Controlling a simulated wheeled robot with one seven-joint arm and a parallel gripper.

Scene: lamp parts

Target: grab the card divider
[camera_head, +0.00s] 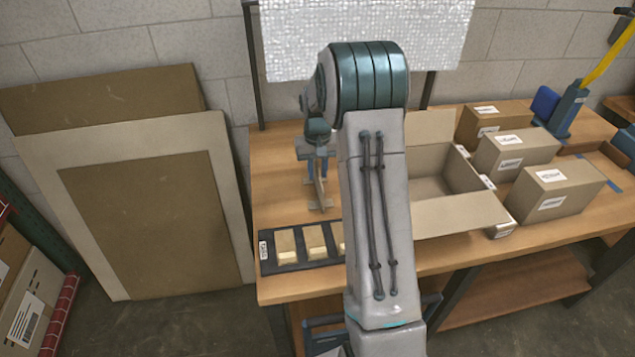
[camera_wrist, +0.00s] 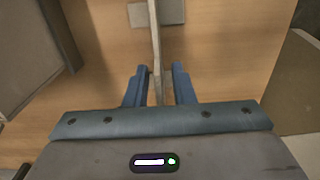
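The card divider (camera_wrist: 155,35) is a thin beige card standing on edge, with crossing flaps near its far end in the wrist view. In the head view, the card divider (camera_head: 320,190) stands on the wooden table below my gripper. My gripper (camera_wrist: 158,78) has its two blue fingers apart, one on each side of the card's near end. Small gaps seem to show between the card and both fingers. In the head view, my gripper (camera_head: 318,168) is small and partly hides the card's top.
A black tray (camera_head: 268,250) with beige blocks (camera_head: 286,243) lies at the table's front edge, partly hidden by my arm. An open cardboard box (camera_head: 465,217) stands right of my arm. Closed labelled boxes (camera_head: 562,190) stand farther right. Bare tabletop (camera_head: 275,180) lies left of the divider.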

